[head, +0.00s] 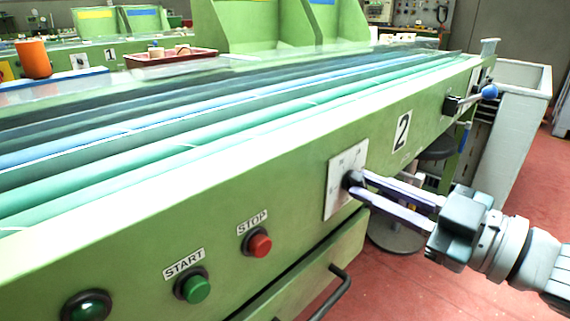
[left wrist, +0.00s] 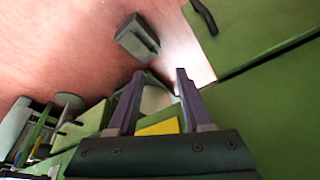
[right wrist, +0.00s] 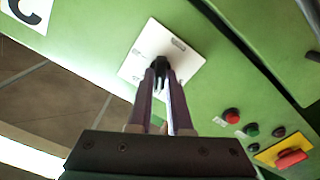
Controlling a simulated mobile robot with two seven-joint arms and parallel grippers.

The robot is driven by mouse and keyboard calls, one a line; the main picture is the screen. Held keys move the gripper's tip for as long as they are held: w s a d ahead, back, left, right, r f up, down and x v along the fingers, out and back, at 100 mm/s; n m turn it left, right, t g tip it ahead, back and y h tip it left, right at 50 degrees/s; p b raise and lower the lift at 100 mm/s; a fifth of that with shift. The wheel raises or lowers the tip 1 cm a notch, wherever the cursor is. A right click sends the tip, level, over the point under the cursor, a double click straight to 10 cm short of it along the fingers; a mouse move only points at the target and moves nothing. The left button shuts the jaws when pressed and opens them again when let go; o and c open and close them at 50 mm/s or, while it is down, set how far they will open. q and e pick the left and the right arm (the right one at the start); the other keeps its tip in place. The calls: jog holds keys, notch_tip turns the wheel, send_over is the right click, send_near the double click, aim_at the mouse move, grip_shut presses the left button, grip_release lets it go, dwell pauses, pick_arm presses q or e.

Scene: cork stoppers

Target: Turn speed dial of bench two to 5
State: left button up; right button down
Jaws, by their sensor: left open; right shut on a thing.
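The speed dial (head: 353,180) is a small black knob on a white plate (head: 335,203) on the front of the green bench marked 2 (head: 402,131). My right gripper (head: 357,187) reaches in from the right with its fingers shut on the dial. In the right wrist view the dial (right wrist: 163,66) sits between the fingertips, on the white plate (right wrist: 137,62). The plate's markings are mostly hidden or too small to read. My left gripper (left wrist: 157,77) shows only in its own wrist view, open and empty, with floor and green bench panels beyond it.
Left of the dial are a red STOP button (head: 260,245), a green START button (head: 196,289) and a dark green lamp (head: 87,306). A drawer handle (head: 332,292) juts out below. A blue-knobbed lever (head: 489,91) sticks out at the right end. A stool stands under the bench.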

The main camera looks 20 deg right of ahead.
jog(key=shift+n, duration=1.3)
jog(key=n, duration=0.2)
jog(key=shift+n+p, duration=0.3)
jog(key=n, duration=0.3)
jog(key=shift+f+n, duration=0.1)
jog(key=shift+n, duration=0.2)
jog(key=shift+n+b, duration=0.3)
jog(key=shift+n, duration=1.2)
jog(key=c, duration=0.8)
grip_release()
jog(key=shift+c, duration=0.2)
